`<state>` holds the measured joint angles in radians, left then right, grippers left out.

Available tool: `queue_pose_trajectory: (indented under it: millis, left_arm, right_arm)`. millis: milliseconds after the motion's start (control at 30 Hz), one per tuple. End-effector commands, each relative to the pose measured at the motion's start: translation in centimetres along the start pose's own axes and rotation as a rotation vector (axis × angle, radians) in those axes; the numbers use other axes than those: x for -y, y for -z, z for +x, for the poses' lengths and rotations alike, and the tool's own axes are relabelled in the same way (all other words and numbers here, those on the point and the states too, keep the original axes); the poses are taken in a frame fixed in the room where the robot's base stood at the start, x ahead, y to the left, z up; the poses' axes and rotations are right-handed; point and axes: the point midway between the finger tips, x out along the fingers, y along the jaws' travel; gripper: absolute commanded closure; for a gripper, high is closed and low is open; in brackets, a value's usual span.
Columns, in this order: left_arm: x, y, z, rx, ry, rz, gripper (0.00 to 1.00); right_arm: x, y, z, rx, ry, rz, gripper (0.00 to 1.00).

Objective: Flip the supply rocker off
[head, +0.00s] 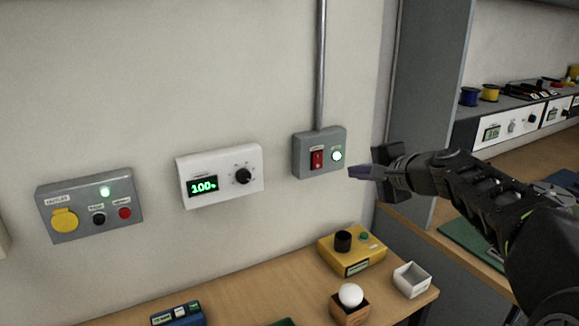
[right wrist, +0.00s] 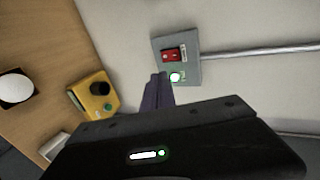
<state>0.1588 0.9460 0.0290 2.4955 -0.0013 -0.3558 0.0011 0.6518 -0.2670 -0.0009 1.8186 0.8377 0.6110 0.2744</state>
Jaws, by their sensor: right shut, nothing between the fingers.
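The supply box (head: 301,160) is a grey box on the wall, with a conduit running up from it. Its red rocker (head: 317,160) is on the left of its face, and a lit white-green lamp (head: 337,156) is on the right. My right gripper (head: 352,171) is shut and empty, its tip just right of and slightly below the lamp. In the right wrist view the shut fingers (right wrist: 153,78) point towards the box, and the red rocker (right wrist: 173,55) shows beyond them. I cannot tell whether the fingertips touch the box. My left gripper is not in view.
On the wall to the left are a white dial unit (head: 221,165) reading 100 and a grey outlet box (head: 90,232) with a green lamp. Below, the wooden bench holds a yellow box (head: 351,262), a white tray (head: 412,291) and a white ball (head: 351,295) in a wooden holder.

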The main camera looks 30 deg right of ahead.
Motion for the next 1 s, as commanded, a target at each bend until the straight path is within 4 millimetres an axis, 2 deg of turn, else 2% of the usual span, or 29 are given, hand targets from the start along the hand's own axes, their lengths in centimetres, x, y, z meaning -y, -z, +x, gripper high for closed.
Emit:
queue_pose_trajectory:
  millis: [367, 567, 767, 1000]
  left_arm:
    - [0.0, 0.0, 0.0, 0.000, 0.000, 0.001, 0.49]
    - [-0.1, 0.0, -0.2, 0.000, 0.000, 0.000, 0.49]
    - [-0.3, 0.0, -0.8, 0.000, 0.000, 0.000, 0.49]
    - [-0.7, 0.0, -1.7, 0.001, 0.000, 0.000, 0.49]
  right_arm:
    - [0.0, -0.2, 0.2, 0.008, -0.001, -0.010, 1.00]
    - [0.0, -0.2, 1.4, 0.008, -0.003, -0.010, 1.00]
    - [0.0, -0.2, 4.4, 0.010, -0.004, -0.009, 1.00]
    - [0.1, -0.3, 9.3, 0.010, -0.004, -0.008, 1.00]
